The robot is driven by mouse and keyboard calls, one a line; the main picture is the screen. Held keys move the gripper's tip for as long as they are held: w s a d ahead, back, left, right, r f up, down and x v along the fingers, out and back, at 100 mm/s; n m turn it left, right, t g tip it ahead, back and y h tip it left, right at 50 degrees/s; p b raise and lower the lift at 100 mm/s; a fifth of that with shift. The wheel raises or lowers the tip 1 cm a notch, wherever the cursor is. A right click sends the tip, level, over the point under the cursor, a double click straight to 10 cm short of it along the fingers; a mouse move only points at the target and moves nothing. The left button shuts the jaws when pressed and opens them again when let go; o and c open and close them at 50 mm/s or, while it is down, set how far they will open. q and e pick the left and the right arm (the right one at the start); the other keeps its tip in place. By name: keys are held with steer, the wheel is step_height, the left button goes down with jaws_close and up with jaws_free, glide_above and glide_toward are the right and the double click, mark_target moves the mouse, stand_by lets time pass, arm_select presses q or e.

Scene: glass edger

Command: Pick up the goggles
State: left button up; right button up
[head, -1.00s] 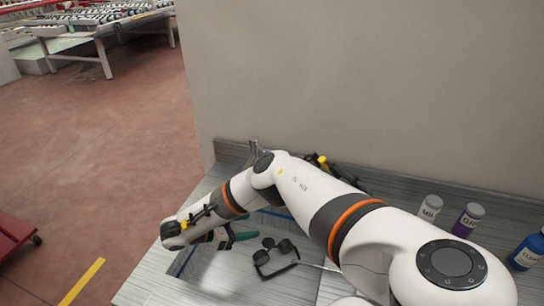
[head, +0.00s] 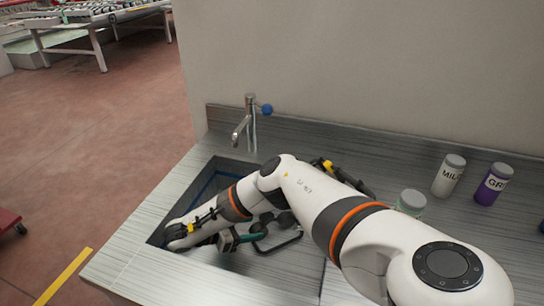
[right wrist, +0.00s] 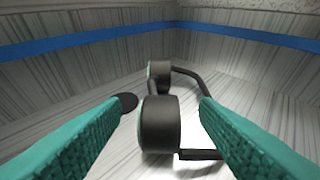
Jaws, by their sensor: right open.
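The goggles (head: 283,242), dark round eye cups on a black frame, lie in the sink and are partly covered by my right arm in the head view. In the right wrist view the goggles (right wrist: 160,125) lie on the sink floor, with the near cup between the two teal fingers. My right gripper (head: 243,238) is open, low in the sink beside the goggles. In the right wrist view the gripper (right wrist: 158,104) has its fingers apart on both sides of the near cup; whether they touch it cannot be told. My left gripper is out of view.
The sink (head: 152,238) has steep walls with a blue line. A faucet (head: 243,122) stands at its back edge. A white-labelled bottle (head: 447,178), a purple bottle (head: 490,186) and a pale-lidded jar (head: 410,203) stand on the counter at right. A wall (head: 380,70) rises behind.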

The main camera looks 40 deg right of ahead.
mark_target(266, 225)
steer(key=x, duration=0.5)
steer(key=shift+d+f, duration=0.1)
steer(key=shift+d, duration=0.3)
steer(key=c, duration=1.1)
